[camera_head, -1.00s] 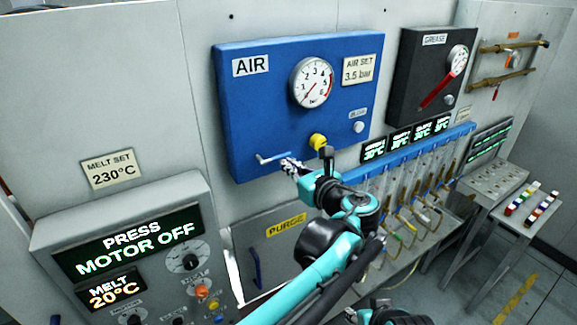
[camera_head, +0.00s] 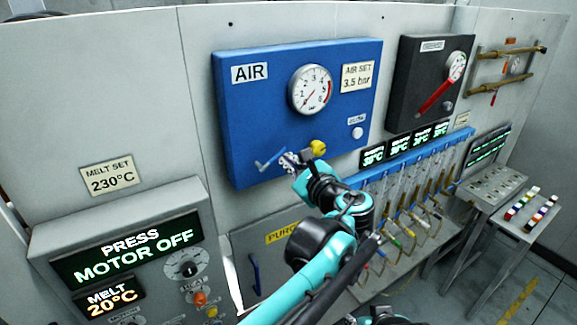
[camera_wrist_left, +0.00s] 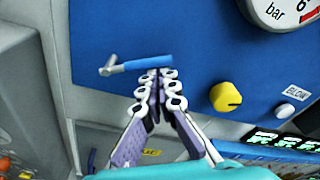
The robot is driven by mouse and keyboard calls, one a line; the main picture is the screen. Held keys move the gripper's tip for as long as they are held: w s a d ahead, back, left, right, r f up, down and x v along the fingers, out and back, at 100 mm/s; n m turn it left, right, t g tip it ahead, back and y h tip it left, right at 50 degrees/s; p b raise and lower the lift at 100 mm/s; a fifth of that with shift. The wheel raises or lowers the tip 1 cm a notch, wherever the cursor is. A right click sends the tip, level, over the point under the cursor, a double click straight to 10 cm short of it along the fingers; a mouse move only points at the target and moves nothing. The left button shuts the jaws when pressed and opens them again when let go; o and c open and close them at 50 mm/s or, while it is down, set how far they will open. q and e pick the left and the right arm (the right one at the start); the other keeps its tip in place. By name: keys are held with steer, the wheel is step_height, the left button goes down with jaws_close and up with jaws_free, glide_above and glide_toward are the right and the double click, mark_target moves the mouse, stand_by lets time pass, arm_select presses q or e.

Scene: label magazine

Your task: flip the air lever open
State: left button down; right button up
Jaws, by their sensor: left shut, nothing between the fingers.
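The blue AIR panel (camera_head: 228,120) is on the wall at the upper middle of the head view. The air lever (camera_head: 266,166), a small blue handle with a pale grey end, sits low on its left half and slopes up to the right. In the left wrist view the lever (camera_wrist_left: 148,62) lies nearly level, its grey end to the left. My left gripper (camera_head: 286,160) is shut and empty at the lever's right end. In the left wrist view its fingertips (camera_wrist_left: 160,76) are just under the blue handle; whether they touch it is unclear. My right gripper is not in view.
A yellow knob (camera_head: 318,148) is just right of the lever, close to my left gripper. A pressure gauge (camera_head: 311,89) is above, its needle low. A black grease panel (camera_head: 413,85) hangs to the right. The press control box (camera_head: 190,225) stands at the lower left.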

mark_target(263, 139)
arm_select(q)
steer(key=n, duration=0.1)
steer(key=r+n, duration=0.1)
steer(key=n, duration=0.1)
steer(key=a+r+n, duration=0.1)
steer(key=n, duration=0.1)
steer(key=shift+s+a+r+t, duration=0.1)
steer(key=shift+s+r+t, duration=0.15)
steer(key=shift+s+t, duration=0.15)
steer(key=n, duration=0.1)
steer(key=a+r+n, duration=0.1)
steer(key=n, duration=0.1)
steer(key=s+n, duration=0.1)
steer(key=shift+a+r+n+t+h, duration=0.25)
steer(key=shift+a+n+t+h, duration=0.05)
steer(key=shift+a+t, duration=0.1)
steer(key=shift+s+a+r, duration=0.1)
steer(key=shift+s+a, duration=0.05)
steer(key=shift+a, duration=0.2)
